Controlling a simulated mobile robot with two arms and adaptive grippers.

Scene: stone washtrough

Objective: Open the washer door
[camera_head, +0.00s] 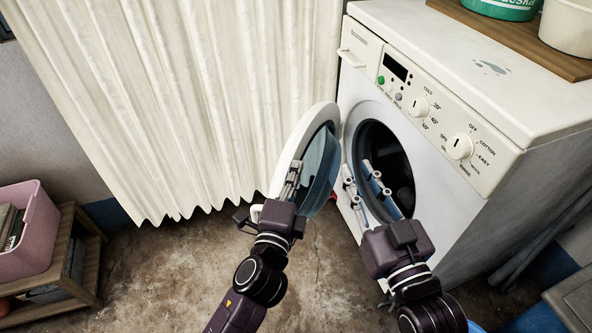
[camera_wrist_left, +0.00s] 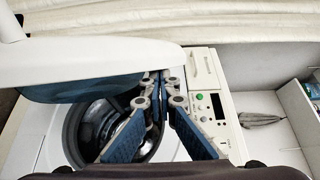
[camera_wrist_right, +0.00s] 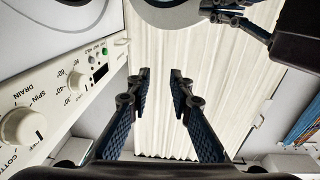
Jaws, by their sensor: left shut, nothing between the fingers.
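The washer (camera_head: 440,205) is white with a round front opening (camera_head: 385,165). Its round door (camera_head: 300,140) stands swung open to the left, with a white rim and a bluish glass bowl (camera_head: 322,170). My left gripper (camera_head: 295,172) is shut and empty beside the door's lower part; I cannot tell whether it touches it. In the left wrist view the door rim (camera_wrist_left: 90,65) lies close above the shut fingers (camera_wrist_left: 160,78). My right gripper (camera_head: 358,168) is open and empty in front of the opening. Its parted fingers (camera_wrist_right: 160,75) show in the right wrist view.
A cream curtain (camera_head: 175,100) hangs behind the door. A wooden board (camera_head: 520,35) with tubs lies on the washer. A pink bin (camera_head: 35,235) sits on a wooden rack at the left. The concrete floor (camera_head: 165,280) between is clear.

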